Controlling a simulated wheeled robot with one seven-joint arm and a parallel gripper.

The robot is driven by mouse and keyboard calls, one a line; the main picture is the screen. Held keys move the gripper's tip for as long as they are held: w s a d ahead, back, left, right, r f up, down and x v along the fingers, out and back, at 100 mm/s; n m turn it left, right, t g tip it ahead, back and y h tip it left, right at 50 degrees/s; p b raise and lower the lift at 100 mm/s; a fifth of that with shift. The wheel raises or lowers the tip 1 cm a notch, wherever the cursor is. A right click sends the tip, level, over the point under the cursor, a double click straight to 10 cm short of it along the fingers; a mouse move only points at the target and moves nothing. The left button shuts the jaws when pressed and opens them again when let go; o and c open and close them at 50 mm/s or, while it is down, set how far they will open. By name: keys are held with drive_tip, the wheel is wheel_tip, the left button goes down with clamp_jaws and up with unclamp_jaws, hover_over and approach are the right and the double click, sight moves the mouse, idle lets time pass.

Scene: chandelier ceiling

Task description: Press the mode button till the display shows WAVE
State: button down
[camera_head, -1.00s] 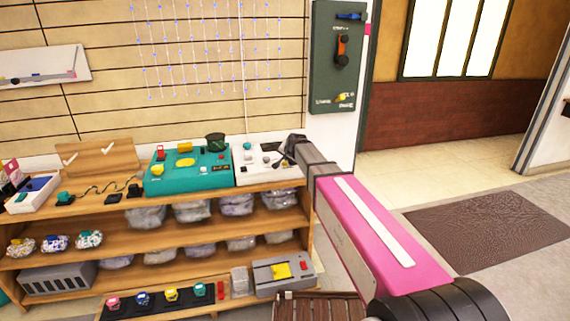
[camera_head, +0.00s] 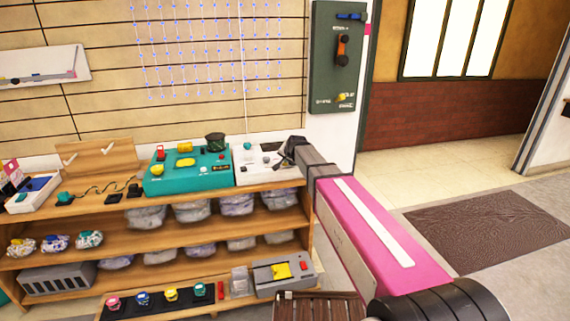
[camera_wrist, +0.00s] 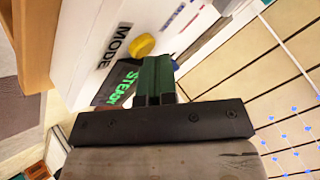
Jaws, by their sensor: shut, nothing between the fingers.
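The white control box (camera_head: 252,174) stands at the right end of the top shelf, partly hidden by my gripper (camera_head: 287,152). In the wrist view a white face carries the black word MODE (camera_wrist: 118,45) beside a round yellow button (camera_wrist: 142,45). A dark display (camera_wrist: 122,84) reads STEADY in green letters, at least as far as it shows; its right end is close behind my fingers. My gripper (camera_wrist: 157,62) is shut and empty, with its fingertips just beside the yellow button in the picture. I cannot tell whether they touch it.
A teal control box (camera_head: 187,172) stands directly left of the white box. A dark green panel (camera_head: 338,60) hangs on the wall above right. Strings of small blue lights (camera_head: 210,50) hang on the plank wall. Open floor (camera_head: 405,175) lies to the right.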

drive_tip(key=shift+r, duration=0.9)
drive_tip(key=shift+r, duration=0.1)
drive_tip(key=shift+r, duration=2.45)
drive_tip(key=shift+s+f, duration=0.1)
drive_tip(key=s+d+f+n+g+h, duration=0.1)
drive_tip(key=s+d+f+g, duration=0.2)
drive_tip(key=s+d+f, duration=0.4)
drive_tip(key=s+d+f+n+g+h, duration=0.1)
drive_tip(key=s+d+f, duration=0.6)
drive_tip(key=s, duration=0.8)
drive_tip(key=s+d+f+n+g+h, duration=0.1)
drive_tip(key=s+d+f+n+g, duration=0.1)
drive_tip(key=s+d+f+g, duration=0.2)
drive_tip(key=s+d+f, duration=0.3)
drive_tip(key=s+d, duration=0.2)
drive_tip(key=s, duration=0.2)
drive_tip(key=shift+s+n+g, duration=0.3)
drive_tip(key=shift+s, duration=0.1)
